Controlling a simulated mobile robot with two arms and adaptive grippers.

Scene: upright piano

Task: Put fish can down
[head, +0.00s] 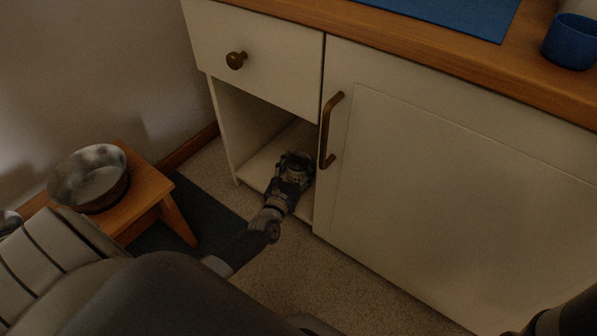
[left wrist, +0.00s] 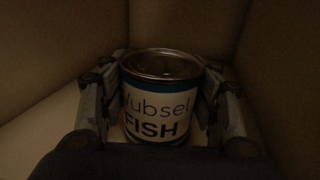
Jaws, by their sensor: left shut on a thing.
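The fish can (left wrist: 158,105) is a short round tin with a metal lid and a white label reading "FISH". It stands upright between the fingers of my left gripper (left wrist: 161,110), which is shut on it. In the head view my left gripper (head: 293,178) reaches into the open lower compartment of the white cabinet, and the can (head: 296,161) shows only as a dark round top. The can is at or just above the compartment floor (head: 262,168); I cannot tell if it touches. A dark part of my right arm shows at the bottom right, with its gripper out of view.
The compartment lies under a drawer (head: 262,62) with a round knob. A closed cabinet door (head: 440,190) with a bar handle is on its right. A metal bowl (head: 90,178) sits on a wooden stool (head: 150,188) at left. A blue cup (head: 570,42) stands on the countertop.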

